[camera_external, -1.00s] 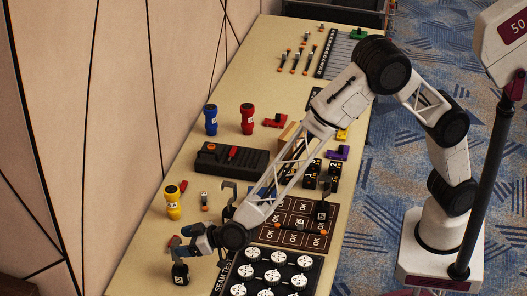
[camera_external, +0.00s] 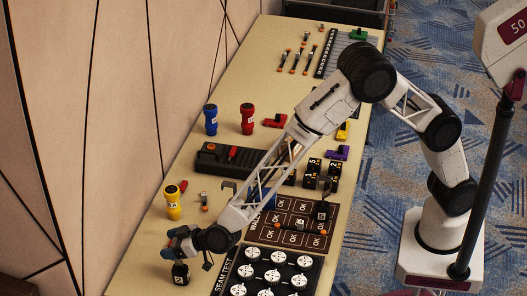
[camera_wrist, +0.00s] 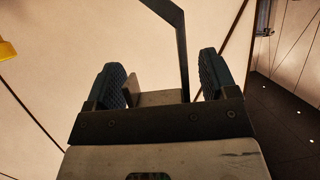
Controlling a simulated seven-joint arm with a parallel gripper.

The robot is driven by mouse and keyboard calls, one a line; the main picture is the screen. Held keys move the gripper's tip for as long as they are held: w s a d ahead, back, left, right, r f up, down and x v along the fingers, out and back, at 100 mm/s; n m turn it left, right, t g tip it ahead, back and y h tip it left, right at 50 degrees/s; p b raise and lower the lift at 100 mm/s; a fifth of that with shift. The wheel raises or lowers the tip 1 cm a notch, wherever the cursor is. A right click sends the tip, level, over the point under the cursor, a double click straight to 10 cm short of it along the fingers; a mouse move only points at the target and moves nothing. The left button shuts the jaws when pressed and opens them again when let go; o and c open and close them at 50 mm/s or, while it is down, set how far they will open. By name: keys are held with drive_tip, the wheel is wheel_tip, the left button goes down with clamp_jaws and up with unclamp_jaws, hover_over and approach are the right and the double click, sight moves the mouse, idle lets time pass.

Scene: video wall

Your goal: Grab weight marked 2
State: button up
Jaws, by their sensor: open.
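My gripper (camera_external: 176,242) is at the table's near left end, by the wall, just above a black weight (camera_external: 180,275) in the picture. Any gap between them is unclear. In the wrist view, the two dark blue padded fingers of my gripper (camera_wrist: 160,85) stand apart with nothing between them. That view shows wall and no weight. The weight by my gripper has a white label whose mark looks like a sideways 2, too small to be sure. Another black weight (camera_external: 335,171) at the back right of the cluster also seems to carry a 2.
A yellow flashlight-like item (camera_external: 173,202) stands behind my gripper. A board of white dials (camera_external: 268,278) and a board with OK squares (camera_external: 318,241) lie to its right. A black box (camera_external: 222,159) lies farther back. The wall (camera_external: 110,110) is close on the left.

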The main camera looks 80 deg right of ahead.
idle(0.4)
clamp_jaws()
drive_tip(key=shift+r, duration=0.15)
